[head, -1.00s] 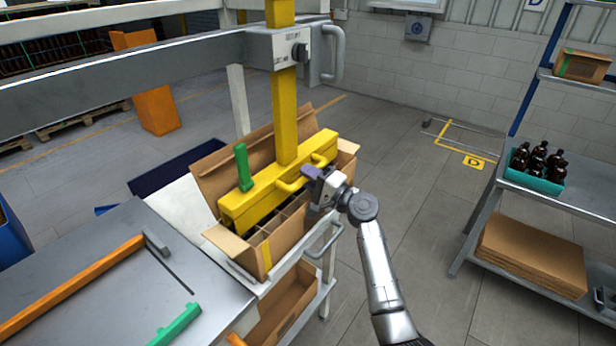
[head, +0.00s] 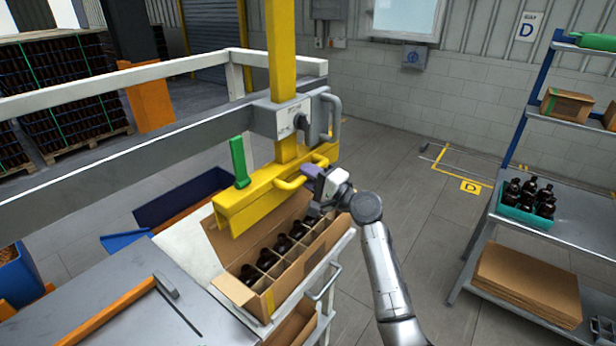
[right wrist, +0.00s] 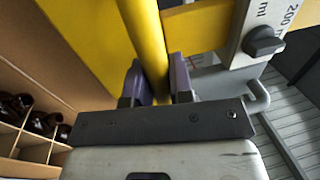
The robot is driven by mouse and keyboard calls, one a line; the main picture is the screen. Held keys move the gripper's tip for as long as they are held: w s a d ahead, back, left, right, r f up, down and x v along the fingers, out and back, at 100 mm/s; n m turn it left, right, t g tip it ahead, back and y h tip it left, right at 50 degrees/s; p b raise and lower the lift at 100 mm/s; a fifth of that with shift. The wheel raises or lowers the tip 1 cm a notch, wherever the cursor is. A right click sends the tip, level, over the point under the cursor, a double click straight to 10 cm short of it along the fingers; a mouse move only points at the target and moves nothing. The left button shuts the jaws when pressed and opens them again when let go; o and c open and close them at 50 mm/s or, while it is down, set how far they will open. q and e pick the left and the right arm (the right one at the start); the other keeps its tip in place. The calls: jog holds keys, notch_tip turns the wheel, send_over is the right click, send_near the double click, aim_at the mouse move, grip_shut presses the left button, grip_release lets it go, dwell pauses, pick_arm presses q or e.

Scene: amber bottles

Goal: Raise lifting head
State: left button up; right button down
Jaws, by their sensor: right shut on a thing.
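The yellow lifting head (head: 245,200) hangs on its yellow vertical post (head: 282,60), above an open cardboard box (head: 290,285). Dark bottles (head: 283,245) stand in the box's compartments, and a gap shows between them and the head. A green lever (head: 239,162) stands on the head's left part. My right gripper (head: 312,172) is at the head's right end. In the right wrist view its purple fingers (right wrist: 160,82) are shut around a yellow bar handle (right wrist: 146,45). My left gripper is not in view.
A grey crossbeam with a clamp block (head: 285,118) surrounds the post just above the head. A grey bench (head: 110,300) lies front left. A shelf rack (head: 560,220) with a teal crate of bottles (head: 528,215) stands right. The floor between is clear.

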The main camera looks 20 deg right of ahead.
jog(key=shift+r, duration=0.4)
jog(key=c, duration=1)
grip_release()
jog(key=shift+f, duration=0.1)
jog(key=b+v, duration=0.2)
jog(key=v, duration=1.2)
